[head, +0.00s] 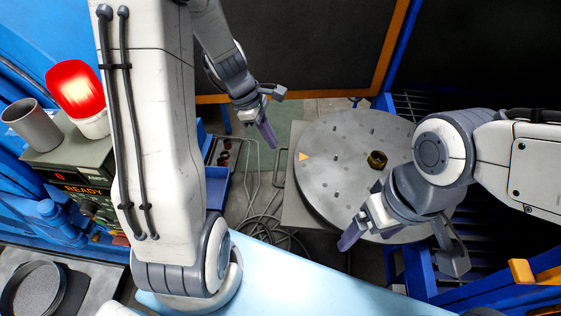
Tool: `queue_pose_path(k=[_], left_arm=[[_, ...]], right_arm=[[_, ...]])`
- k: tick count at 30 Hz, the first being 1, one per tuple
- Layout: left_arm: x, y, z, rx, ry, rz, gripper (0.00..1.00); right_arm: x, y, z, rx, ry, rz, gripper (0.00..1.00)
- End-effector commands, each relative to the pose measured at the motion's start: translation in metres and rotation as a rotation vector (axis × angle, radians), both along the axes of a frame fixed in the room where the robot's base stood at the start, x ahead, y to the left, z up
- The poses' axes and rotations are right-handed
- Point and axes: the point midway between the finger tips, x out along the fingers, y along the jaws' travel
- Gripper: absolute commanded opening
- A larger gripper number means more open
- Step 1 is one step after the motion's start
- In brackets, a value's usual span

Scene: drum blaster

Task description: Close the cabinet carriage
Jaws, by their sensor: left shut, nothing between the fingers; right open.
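The carriage is out in the open, with a round grey turntable (325,165) full of small holes on top. A light grey square plate (296,212) shows under its left side, with a thin handle at the left edge. A brass nut-like hub and an orange triangle mark are on the turntable. My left gripper (267,135) is shut and empty, pointing down just left of the turntable and apart from the handle. My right gripper (352,236) is open, over the turntable's near edge; its wrist hides the right part. I cannot tell if it touches.
A dark cabinet panel with an orange frame (396,42) stands behind. Blue rails (418,270) are at the right. A red lamp (75,88), a grey cup (32,124) and a READY display box (78,170) stand left. Cables (262,225) lie on the floor.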

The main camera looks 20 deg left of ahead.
Motion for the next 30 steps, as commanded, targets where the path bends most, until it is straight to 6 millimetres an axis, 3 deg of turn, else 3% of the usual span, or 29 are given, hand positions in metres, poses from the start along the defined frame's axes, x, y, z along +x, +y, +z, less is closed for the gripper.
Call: queue_pose_path(k=[2, 5, 21, 30], left_arm=[[0.004, 0.016, -0.012, -0.013, 0.018, 0.096, 0.0], [0.006, 0.02, -0.019, -0.022, 0.029, 0.146, 0.0], [0.014, -0.01, -0.098, -0.022, 0.03, 0.143, 0.0], [0.016, -0.014, -0.107, -0.02, 0.027, 0.144, 0.0]], right_arm=[[0.0, 0.0, -0.005, 0.0, 0.0, 0.0, 0.87], [0.0, 0.0, -0.006, 0.0, 0.0, 0.0, 0.87], [0.0, 0.0, -0.02, 0.0, 0.0, 0.0, 0.87], [0.0, 0.0, -0.021, 0.0, 0.0, 0.0, 0.87]])
